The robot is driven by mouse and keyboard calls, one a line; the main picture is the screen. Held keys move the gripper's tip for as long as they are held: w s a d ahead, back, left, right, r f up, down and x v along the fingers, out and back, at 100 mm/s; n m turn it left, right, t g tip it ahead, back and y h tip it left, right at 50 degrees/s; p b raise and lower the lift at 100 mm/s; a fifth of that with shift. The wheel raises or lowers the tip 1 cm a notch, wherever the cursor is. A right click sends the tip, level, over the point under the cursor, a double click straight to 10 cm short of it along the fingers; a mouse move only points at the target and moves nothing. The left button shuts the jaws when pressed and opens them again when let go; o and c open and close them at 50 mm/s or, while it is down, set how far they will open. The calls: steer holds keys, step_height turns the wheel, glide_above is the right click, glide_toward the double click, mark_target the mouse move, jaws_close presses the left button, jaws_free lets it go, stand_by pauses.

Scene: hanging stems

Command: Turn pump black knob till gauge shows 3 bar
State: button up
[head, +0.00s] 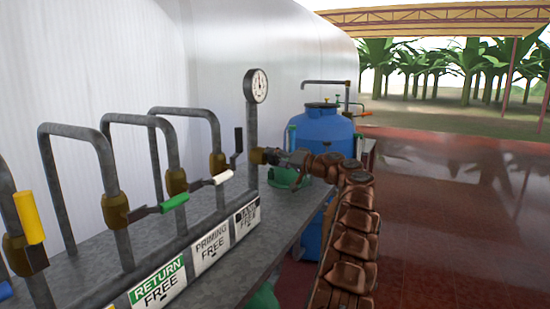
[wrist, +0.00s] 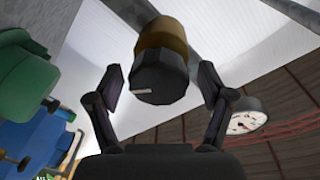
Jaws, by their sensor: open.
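The black knob (wrist: 158,82) sits at the end of a brass valve body (wrist: 163,40) in the wrist view, with a short white mark on its face at lower left. My gripper (wrist: 160,90) is open, with one finger on each side of the knob and a small gap on both sides. In the head view my gripper (head: 283,158) is at the brass valve (head: 257,157) below the gauge (head: 257,86); the knob is hard to make out there. The gauge also shows tilted in the wrist view (wrist: 242,116). Its needle reading is too small to tell.
Other valves with yellow (head: 28,217), green (head: 174,203) and white (head: 222,178) handles stand to the left on grey pipes. Signs (head: 157,284) line the grey bench's front edge. A blue tank (head: 322,128) stands behind my arm. The red floor at right is open.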

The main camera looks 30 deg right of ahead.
steer(key=shift+c, duration=0.2)
steer(key=c, duration=1.1)
steer(key=shift+w+r+m+p, duration=0.1)
steer(key=shift+r+m+p, duration=0.1)
steer(key=shift+m+p, duration=0.55)
steer(key=shift+f+m+p, duration=0.25)
steer(key=shift+m+p, duration=0.2)
steer(key=shift+p, duration=0.15)
steer(key=o, duration=1.1)
steer(key=shift+o, duration=0.2)
steer(key=v, duration=1.2)
